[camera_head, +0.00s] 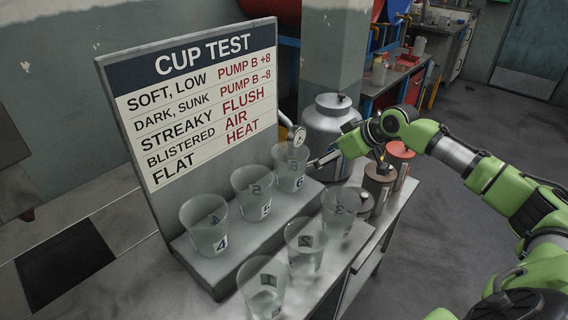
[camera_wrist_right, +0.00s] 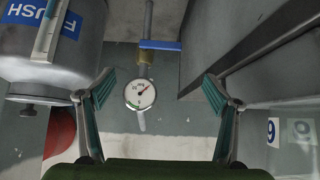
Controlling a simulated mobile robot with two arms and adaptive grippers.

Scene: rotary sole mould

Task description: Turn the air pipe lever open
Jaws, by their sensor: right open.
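The air pipe (camera_wrist_right: 148,18) runs down between a metal tank and a grey panel in the right wrist view. Its blue lever (camera_wrist_right: 162,45) sticks out to the right, crosswise to the pipe. A round white gauge (camera_wrist_right: 140,93) sits below the lever; it also shows in the head view (camera_head: 297,138). My right gripper (camera_wrist_right: 158,88) is open and empty, its fingers on either side of the gauge in the picture, with the lever ahead and apart from them. In the head view my right gripper (camera_head: 324,159) is beside the tank, behind cup 6. My left gripper is not in view.
The metal tank (camera_head: 328,128), labelled FLUSH in the right wrist view (camera_wrist_right: 50,65), stands close to my right gripper. Several clear numbered cups, including cup 6 (camera_head: 290,175), stand before the CUP TEST board (camera_head: 205,95).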

